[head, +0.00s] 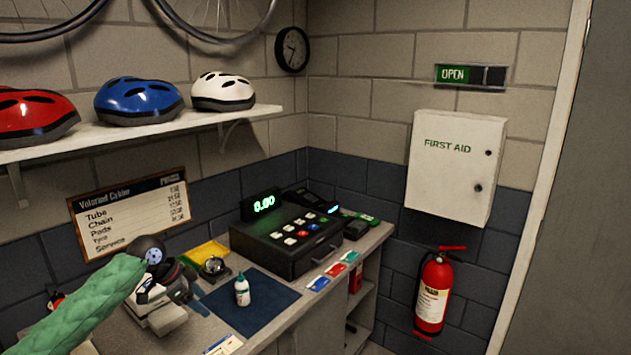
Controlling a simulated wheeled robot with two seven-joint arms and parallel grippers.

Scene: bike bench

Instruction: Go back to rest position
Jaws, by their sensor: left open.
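My left arm in its green sleeve comes in from the lower left, over the counter (271,336). My left gripper (182,297) is at the left part of the counter, open, with its fingers toward the blue mat (268,312). Nothing shows between its fingers. A small white bottle (242,292) stands upright on the mat, to the right of the gripper and apart from it. My right gripper is not in view.
A black cash register (285,245) stands on the counter, with a bell (214,267) and yellow item (205,252) left of it. Helmets (138,100) sit on a wall shelf (130,132). A fire extinguisher (433,292) and first aid cabinet (455,168) hang at right.

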